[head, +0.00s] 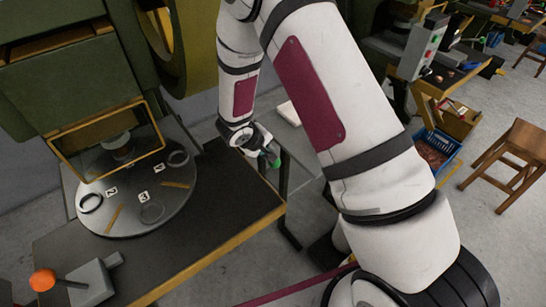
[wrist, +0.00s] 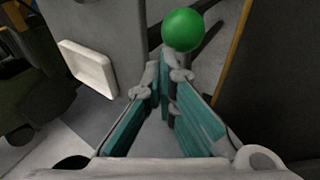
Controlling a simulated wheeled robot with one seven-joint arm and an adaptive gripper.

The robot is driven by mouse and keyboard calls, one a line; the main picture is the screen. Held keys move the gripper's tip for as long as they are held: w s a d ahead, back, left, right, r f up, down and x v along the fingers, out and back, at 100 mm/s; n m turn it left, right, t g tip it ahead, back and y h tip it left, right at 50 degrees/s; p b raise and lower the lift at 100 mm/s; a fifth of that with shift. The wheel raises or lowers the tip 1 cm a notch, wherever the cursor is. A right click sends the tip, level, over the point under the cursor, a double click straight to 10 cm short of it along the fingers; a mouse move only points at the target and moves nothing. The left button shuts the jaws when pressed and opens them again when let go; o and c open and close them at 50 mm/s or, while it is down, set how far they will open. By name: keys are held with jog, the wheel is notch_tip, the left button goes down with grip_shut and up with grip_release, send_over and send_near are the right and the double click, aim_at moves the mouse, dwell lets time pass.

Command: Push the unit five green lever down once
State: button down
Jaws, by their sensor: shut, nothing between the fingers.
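The green ball knob (wrist: 183,30) of a lever shows in the wrist view, just beyond my fingertips at the top of the picture. Its lever shaft is mostly hidden behind my fingers. My gripper (wrist: 166,78) is shut and empty, its teal-padded fingers meeting just below the knob in the picture. In the head view my gripper (head: 266,150) hangs past the right edge of the dark bench, with the green knob (head: 275,160) at its tip. I cannot tell whether the fingers touch the knob. No unit number is readable on the lever.
A green press stands over a round numbered plate (head: 130,222) on the dark bench (head: 225,195). An orange-knobbed lever (head: 42,280) is at the bench's front left. A white rectangular dish (wrist: 88,67) sits on a grey panel. A stool (head: 515,150) and blue crate (head: 437,150) stand right.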

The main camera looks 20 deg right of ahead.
jog(key=shift+s+d+f+b, duration=0.1)
jog(key=shift+s+f+b, duration=0.25)
jog(key=shift+f, duration=0.4)
jog(key=shift+s+d+f+b, duration=0.1)
jog(key=shift+s+f+b, duration=0.1)
jog(key=shift+f+b, duration=0.4)
jog(key=shift+s+d+f+b, duration=0.1)
jog(key=shift+s+f+b, duration=0.15)
jog(key=shift+f, duration=0.65)
dwell(2.2)
dwell(0.5)
jog(key=shift+w+a+r+p, duration=0.1)
jog(key=shift+w+r+p, duration=0.25)
jog(key=shift+r, duration=0.55)
jog(key=shift+w+a+r+p, duration=0.15)
jog(key=shift+w+r+p, duration=0.2)
jog(key=shift+r, duration=0.6)
jog(key=shift+w+a+r+p, duration=0.1)
jog(key=shift+w+r+p, duration=0.2)
jog(key=shift+r, duration=0.6)
jog(key=shift+w+a+r+p, duration=0.1)
jog(key=shift+w+r+p, duration=0.15)
jog(key=shift+r, duration=0.55)
jog(key=shift+w+a+r+p, duration=0.1)
jog(key=shift+w+r+p, duration=0.15)
jog(key=shift+r, duration=0.5)
jog(key=shift+w+a+r+p, duration=0.1)
jog(key=shift+w+r+p, duration=0.15)
jog(key=shift+r, duration=0.55)
